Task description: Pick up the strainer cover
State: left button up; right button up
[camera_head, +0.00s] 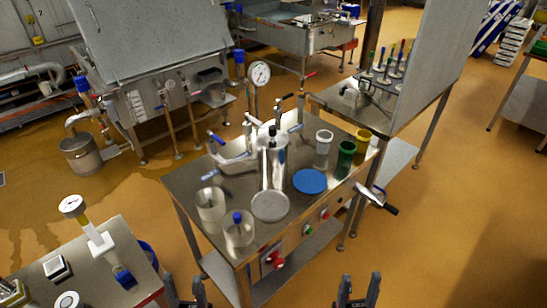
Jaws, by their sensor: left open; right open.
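On the steel table (185,180) in the middle lies a pale grey round disc (270,206) near the front edge. A blue round disc (309,181) lies flat behind it to the right. I cannot tell for sure which disc is the strainer cover. My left gripper (186,294) is at the bottom edge, open and empty, in front of the table's left part. My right gripper (358,292) is at the bottom edge, open and empty, to the right of the table's front. Both are apart from the discs.
A steel cylinder (272,160) stands behind the discs. Pale cups (211,208) stand at the left, and white, green (345,160) and yellow (362,142) cups at the right. A lever (378,200) juts from the table's right side. A side table (120,245) stands at lower left.

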aim_at(272, 139)
jog(key=i+l+u, duration=0.35)
jog(key=l, duration=0.3)
jog(key=i+l+u, duration=0.15)
jog(key=l, duration=0.25)
jog(key=i+l+u, duration=0.15)
jog(key=l, duration=0.2)
jog(key=i+l+u, duration=0.15)
jog(key=l, duration=0.3)
jog(key=i+j, duration=0.05)
